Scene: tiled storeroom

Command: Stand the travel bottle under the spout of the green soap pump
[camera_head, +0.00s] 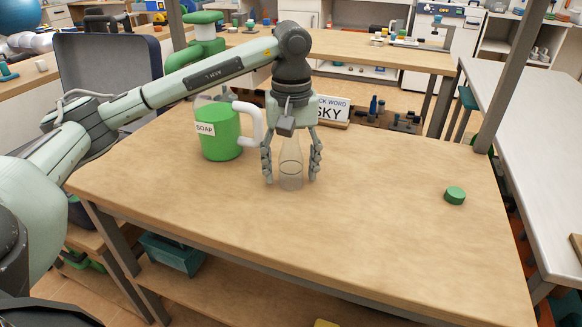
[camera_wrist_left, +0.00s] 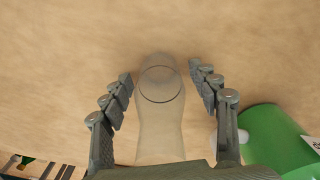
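The travel bottle (camera_head: 291,172) is clear, narrow-necked and upright on the wooden table. My left gripper (camera_head: 291,176) points down over it, one finger on each side. In the left wrist view the bottle (camera_wrist_left: 160,110) lies between the fingers (camera_wrist_left: 160,82), with small gaps showing, so the gripper looks open. The green soap pump (camera_head: 219,135), labelled SOAP, stands left of the gripper.
A green cap (camera_head: 455,195) lies on the right of the table (camera_head: 370,240).

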